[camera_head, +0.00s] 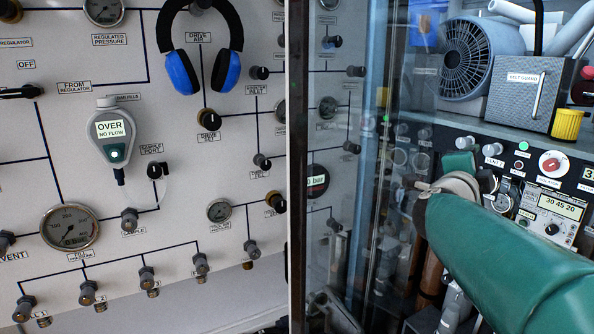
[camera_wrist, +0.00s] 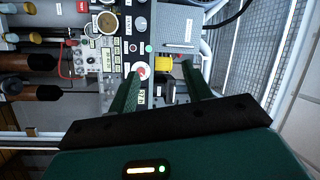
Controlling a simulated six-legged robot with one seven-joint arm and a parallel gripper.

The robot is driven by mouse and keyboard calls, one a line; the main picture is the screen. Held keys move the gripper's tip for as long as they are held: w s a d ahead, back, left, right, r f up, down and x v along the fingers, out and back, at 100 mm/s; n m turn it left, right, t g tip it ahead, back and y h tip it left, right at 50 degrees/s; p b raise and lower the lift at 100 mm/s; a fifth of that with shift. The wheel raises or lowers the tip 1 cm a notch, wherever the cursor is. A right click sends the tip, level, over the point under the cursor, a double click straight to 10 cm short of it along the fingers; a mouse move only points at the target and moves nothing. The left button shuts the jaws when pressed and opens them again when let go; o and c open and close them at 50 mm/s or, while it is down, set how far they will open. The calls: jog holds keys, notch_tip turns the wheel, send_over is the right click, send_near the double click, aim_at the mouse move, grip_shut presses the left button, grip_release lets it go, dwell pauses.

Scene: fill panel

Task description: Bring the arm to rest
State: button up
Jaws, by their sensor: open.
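In the wrist view my gripper (camera_wrist: 160,70) is open. Its two green fingers stand apart with nothing held between them. Beyond the fingertips is an equipment panel with a red knob (camera_wrist: 142,69) and a yellow part (camera_wrist: 164,63), both seen through the gap. I cannot tell how far the fingertips are from them. In the head view my green arm reaches in from the lower right, in front of the equipment. The gripper's fingers cannot be made out there.
In the head view a glass pane (camera_head: 345,150) stands left of my arm. A grey box (camera_head: 527,90) and a fan (camera_head: 470,58) sit on a shelf above. Left is a panel with gauges (camera_head: 70,227), valves, blue headphones (camera_head: 181,72) and a handheld meter (camera_head: 111,132).

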jog(key=s+a+f+n+y, duration=0.3)
jog(key=a+f+n+y, duration=0.2)
jog(key=a+n+y, duration=0.4)
jog(key=s+a+f+n+y, duration=0.2)
jog(key=a+f+n+y, duration=0.4)
jog(key=a, duration=0.5)
jog(key=s+a+f+n+g, duration=0.1)
jog(key=s+f+n+g, duration=0.2)
jog(key=s+f, duration=0.4)
jog(key=s+a+f+n+g+h, duration=0.1)
jog(key=s+f+n+g, duration=0.3)
jog(key=s, duration=0.6)
notch_tip(320, 180, down, 3)
jog(key=shift+s+a+r+n, duration=0.1)
jog(key=shift+s+a+n, duration=0.3)
jog(key=shift+n, duration=0.4)
jog(key=shift+w, duration=0.15)
jog(key=shift+c, duration=1.4)
jog(key=shift+d, duration=0.1)
